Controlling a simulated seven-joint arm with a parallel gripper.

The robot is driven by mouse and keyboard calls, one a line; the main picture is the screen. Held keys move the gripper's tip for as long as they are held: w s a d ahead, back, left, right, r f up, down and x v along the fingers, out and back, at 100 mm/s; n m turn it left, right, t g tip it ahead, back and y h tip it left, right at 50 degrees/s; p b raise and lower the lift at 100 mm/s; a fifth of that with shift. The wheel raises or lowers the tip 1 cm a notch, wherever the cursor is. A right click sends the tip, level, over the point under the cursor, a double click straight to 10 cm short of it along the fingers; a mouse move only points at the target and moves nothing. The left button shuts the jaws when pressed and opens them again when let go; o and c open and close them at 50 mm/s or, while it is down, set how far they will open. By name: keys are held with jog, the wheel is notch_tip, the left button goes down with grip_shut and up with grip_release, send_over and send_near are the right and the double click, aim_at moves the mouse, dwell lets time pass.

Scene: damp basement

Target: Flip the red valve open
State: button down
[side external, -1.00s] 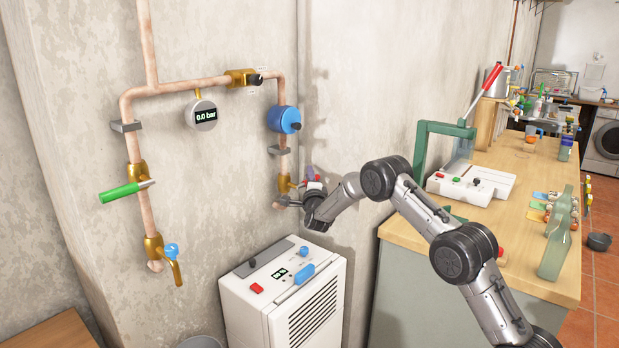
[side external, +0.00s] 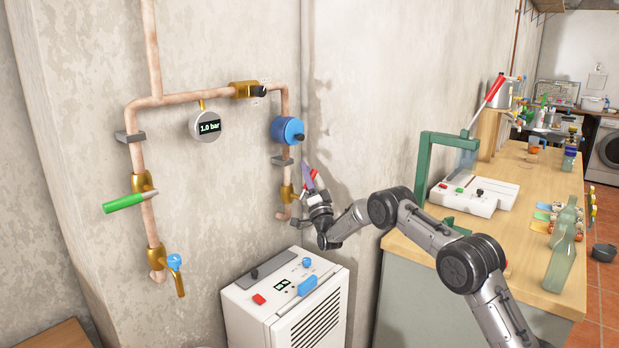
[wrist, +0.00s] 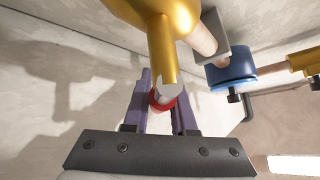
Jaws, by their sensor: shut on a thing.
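The red valve's handle (side external: 314,178) shows as a small red piece at the right-hand pipe in the side view, partly hidden by my gripper. Its brass body (side external: 287,193) sits low on that pipe. In the wrist view the brass body (wrist: 165,35) is at the top, and the red handle (wrist: 163,106) shows end-on between my purple fingers. My gripper (side external: 309,172) is shut on the red handle, a finger on each side; it also shows in the wrist view (wrist: 161,88). The round gauge (side external: 208,126) reads 1.0 bar.
A blue round fitting (side external: 287,130) sits on the pipe above the valve. A green lever (side external: 124,202) and a blue-handled tap (side external: 174,262) are on the left pipe. A white machine (side external: 290,300) stands below my gripper. A cluttered wooden bench (side external: 515,240) is at right.

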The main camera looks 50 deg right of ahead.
jog(key=shift+a+r+n+t+y, duration=0.25)
jog(key=shift+n+t+y, duration=0.25)
jog(key=shift+n+y, duration=0.35)
jog(key=shift+a+r+n+t+y, duration=0.1)
jog(key=shift+a+n+t+y, duration=0.2)
jog(key=shift+n+t+y, duration=0.5)
jog(key=shift+a+r+n+t+y, duration=0.25)
jog(key=shift+n+y, duration=0.2)
jog(key=shift+n, duration=0.7)
jog(key=c, duration=0.7)
grip_release()
jog(key=shift+c, duration=0.2)
jog(key=shift+f, duration=0.1)
jog(key=v, duration=1.3)
jog(key=shift+s+f, duration=0.2)
jog(key=shift+s, duration=0.1)
jog(key=shift+a, duration=0.15)
